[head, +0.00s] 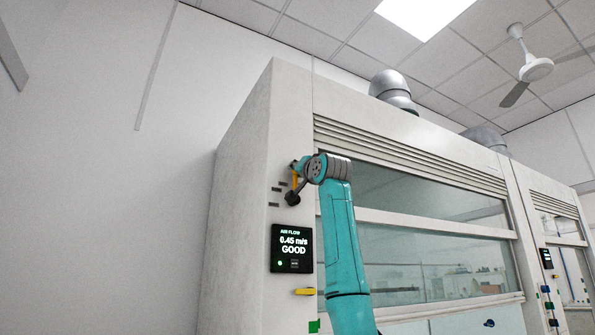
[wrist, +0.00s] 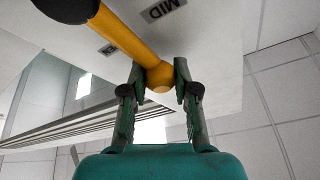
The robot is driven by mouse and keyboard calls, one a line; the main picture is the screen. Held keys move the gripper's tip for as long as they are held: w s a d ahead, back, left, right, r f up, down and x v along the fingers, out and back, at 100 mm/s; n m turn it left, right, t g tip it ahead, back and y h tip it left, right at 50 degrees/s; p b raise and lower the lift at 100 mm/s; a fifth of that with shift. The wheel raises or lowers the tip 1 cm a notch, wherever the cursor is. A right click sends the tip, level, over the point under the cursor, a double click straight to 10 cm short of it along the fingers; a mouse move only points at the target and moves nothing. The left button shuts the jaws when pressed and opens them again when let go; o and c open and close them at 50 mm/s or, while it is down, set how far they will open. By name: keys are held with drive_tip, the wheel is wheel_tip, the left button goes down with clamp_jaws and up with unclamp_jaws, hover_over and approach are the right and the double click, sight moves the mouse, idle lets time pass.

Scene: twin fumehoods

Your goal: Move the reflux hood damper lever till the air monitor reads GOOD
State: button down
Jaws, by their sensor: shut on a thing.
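The damper lever (head: 295,181) is on the left front post of the near hood, a yellow bar with a black end (head: 292,198) low in the head view. In the wrist view the yellow bar (wrist: 127,41) slopes from a black end at upper left to a rounded yellow end. My gripper (wrist: 158,76) is shut on that rounded end, one finger on each side. In the head view my gripper (head: 298,165) is small and partly hidden by my wrist. The air monitor (head: 291,248) below the lever reads AIR FLOW 0.45 m/s GOOD, with a green dot.
A MID label (wrist: 163,10) and another label (wrist: 107,50) lie beside the lever. A yellow handle (head: 305,291) sits below the monitor. The glass sash (head: 430,262) is right of my arm. A second hood's monitor (head: 546,258) is at far right. The left wall side is clear.

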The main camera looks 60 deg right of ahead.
drive_tip(key=c, duration=0.9)
unclamp_jaws()
drive_tip(key=shift+d, duration=0.1)
drive_tip(key=shift+o, duration=0.2)
drive_tip(key=shift+s, duration=0.1)
drive_tip(key=v, duration=1.2)
